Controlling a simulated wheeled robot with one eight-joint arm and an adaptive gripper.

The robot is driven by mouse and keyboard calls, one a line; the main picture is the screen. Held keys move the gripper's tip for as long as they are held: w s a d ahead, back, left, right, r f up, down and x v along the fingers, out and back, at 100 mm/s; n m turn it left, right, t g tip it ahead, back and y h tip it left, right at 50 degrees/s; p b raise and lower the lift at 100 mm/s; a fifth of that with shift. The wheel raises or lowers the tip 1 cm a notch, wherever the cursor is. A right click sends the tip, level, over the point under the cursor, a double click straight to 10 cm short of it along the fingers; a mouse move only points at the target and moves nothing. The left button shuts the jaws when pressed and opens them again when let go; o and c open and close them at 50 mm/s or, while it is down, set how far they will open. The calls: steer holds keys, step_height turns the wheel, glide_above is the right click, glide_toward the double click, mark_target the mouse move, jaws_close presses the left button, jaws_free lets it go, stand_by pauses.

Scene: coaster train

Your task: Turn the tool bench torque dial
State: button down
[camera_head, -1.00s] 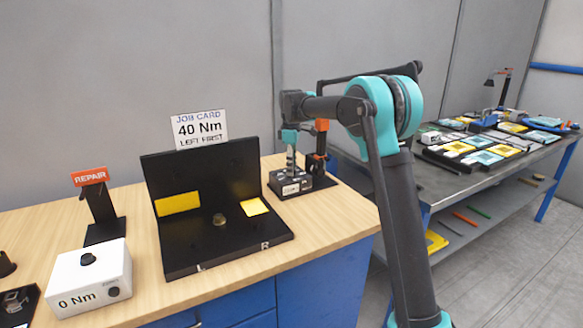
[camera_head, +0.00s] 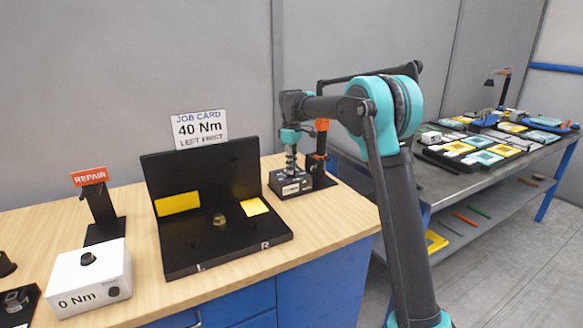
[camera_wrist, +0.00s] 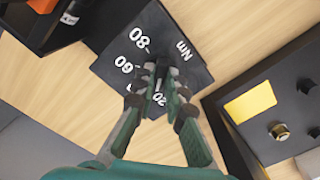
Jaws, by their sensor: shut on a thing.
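The torque dial's dark block (camera_head: 292,187) stands on the wooden bench beside the black fixture. In the wrist view its face (camera_wrist: 118,58) shows white marks 20, 60, 80 and Nm. My gripper (camera_head: 291,170) points straight down onto the block. In the wrist view my gripper (camera_wrist: 155,74) has its fingers close together over the middle of the scale, shut on the dial knob. The knob itself is mostly hidden between the fingers, and its pointer setting cannot be read. A job card (camera_head: 200,129) reads 40 Nm, left first.
The black fixture (camera_head: 186,256) with yellow patches and a brass knob stands left of the block. A black stand with an orange top (camera_head: 321,126) is close behind right. A white box (camera_head: 90,280) reading 0 Nm and a REPAIR sign (camera_head: 89,177) are farther left.

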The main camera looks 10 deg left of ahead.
steer(key=m, duration=0.4)
steer(key=shift+m, duration=0.3)
steer(key=m, duration=0.4)
steer(key=shift+m, duration=0.3)
steer(key=m, duration=0.4)
steer(key=shift+m, duration=1.9)
steer(key=c, duration=1.6)
jaws_free()
steer(key=shift+o, duration=0.2)
